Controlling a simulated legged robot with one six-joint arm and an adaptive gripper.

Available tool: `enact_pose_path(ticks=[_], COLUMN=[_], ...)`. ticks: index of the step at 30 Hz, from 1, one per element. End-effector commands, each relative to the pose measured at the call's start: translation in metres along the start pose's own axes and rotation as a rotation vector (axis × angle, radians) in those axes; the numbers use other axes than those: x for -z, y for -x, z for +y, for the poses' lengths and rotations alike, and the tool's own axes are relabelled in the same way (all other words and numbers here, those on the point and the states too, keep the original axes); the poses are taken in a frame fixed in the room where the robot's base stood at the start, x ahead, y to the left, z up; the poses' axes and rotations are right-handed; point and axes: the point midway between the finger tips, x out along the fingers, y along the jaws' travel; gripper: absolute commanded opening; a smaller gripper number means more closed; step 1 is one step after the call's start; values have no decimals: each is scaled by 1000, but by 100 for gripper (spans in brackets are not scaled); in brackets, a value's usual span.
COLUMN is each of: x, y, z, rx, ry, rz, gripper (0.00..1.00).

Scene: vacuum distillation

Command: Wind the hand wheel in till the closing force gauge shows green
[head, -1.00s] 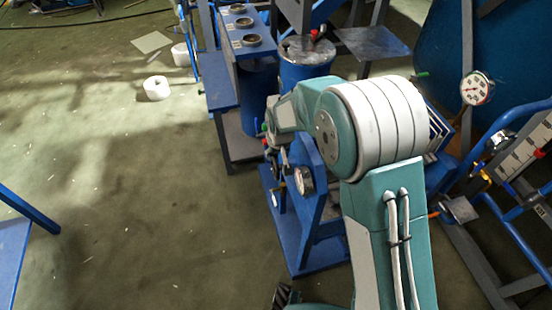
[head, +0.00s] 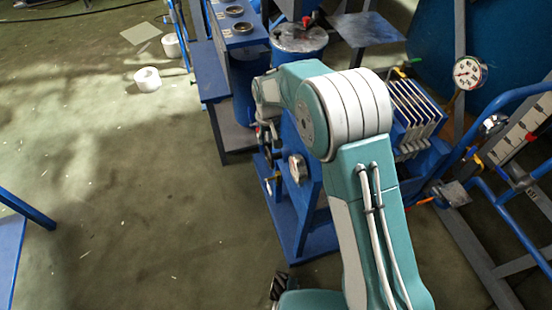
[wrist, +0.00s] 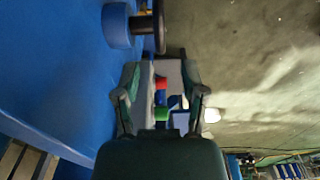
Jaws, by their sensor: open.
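My gripper (wrist: 161,72) is open in the wrist view, with its two fingers apart and no held thing visible. Small red, blue and green parts show between and beyond the fingers. A dark wheel (wrist: 160,27), seen nearly edge-on, stands just past the fingertips beside a blue round boss (wrist: 117,25); it may be the hand wheel. My gripper end is partly hidden by the arm there.
A plate stack (head: 415,110) and a larger white dial (head: 468,72) stand at the right, near blue rails. A blue bench with round openings (head: 237,28) and a blue drum (head: 298,40) are behind. White rolls (head: 147,79) lie on the floor. The left floor is mostly clear.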

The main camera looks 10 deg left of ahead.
Motion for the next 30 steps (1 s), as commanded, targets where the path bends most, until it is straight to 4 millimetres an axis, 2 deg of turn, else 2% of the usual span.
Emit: enact_pose_path(ticks=[5, 8, 21, 24, 30], x=[4, 3, -1, -2, -2], y=[-3, -12, -89, -100, -108], z=[0, 1, 0, 0, 0], rx=[1, 2, 2, 2, 2], ry=[0, 0, 0, 0, 0], rz=[-56, -58, -57, -56, -54], gripper=[54, 54, 54, 54, 54])
